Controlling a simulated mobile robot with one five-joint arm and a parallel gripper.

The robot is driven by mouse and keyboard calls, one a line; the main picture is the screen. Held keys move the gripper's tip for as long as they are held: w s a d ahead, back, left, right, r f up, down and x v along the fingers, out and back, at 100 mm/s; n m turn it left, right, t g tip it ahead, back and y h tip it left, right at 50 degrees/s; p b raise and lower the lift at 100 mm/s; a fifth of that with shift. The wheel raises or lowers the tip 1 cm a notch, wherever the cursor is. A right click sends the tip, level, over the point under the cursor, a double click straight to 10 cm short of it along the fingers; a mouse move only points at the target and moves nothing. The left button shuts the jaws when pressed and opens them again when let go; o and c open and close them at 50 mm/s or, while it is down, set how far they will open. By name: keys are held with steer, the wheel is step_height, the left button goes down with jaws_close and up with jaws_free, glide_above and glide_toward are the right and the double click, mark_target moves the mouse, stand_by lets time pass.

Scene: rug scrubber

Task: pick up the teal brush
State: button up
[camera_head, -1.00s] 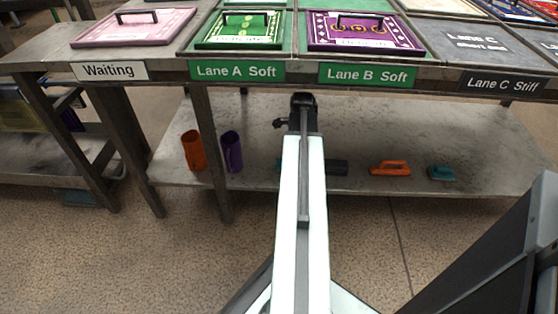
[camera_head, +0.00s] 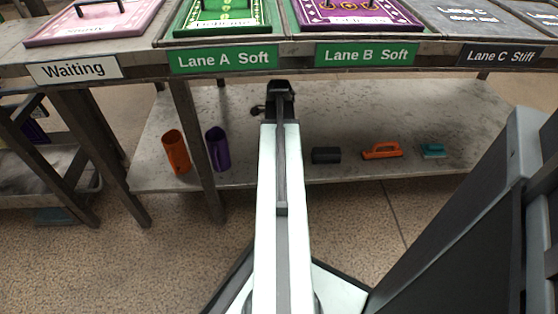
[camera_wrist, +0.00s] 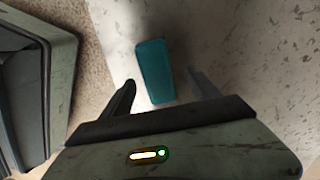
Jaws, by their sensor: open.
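In the wrist view a teal block-shaped thing (camera_wrist: 154,70), apparently the brush, lies on the grey shelf with its near end between my fingers. My gripper (camera_wrist: 161,78) is open, and I see no grip on it. In the head view my gripper (camera_head: 280,90) is at the shelf, and my arm hides what lies directly behind it. A small teal brush with a pale underside (camera_head: 433,151) lies at the right of the shelf. I cannot tell for certain whether both views show the same teal thing.
The lower shelf (camera_head: 350,115) also holds an orange cup (camera_head: 176,152), a purple cup (camera_head: 217,149), a dark block (camera_head: 326,155) and an orange brush (camera_head: 382,151). The tabletop with lane signs (camera_head: 223,59) overhangs it. Table legs (camera_head: 197,150) stand at the left.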

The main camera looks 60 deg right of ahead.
steer(key=f+b, duration=0.4)
steer(key=f, duration=0.1)
steer(key=shift+s+a, duration=0.15)
steer(key=shift+s, duration=0.05)
steer(key=shift+r, duration=0.2)
jaws_close()
steer(key=shift+r, duration=0.1)
step_height(320, 180, up, 10)
steer(key=p, duration=1)
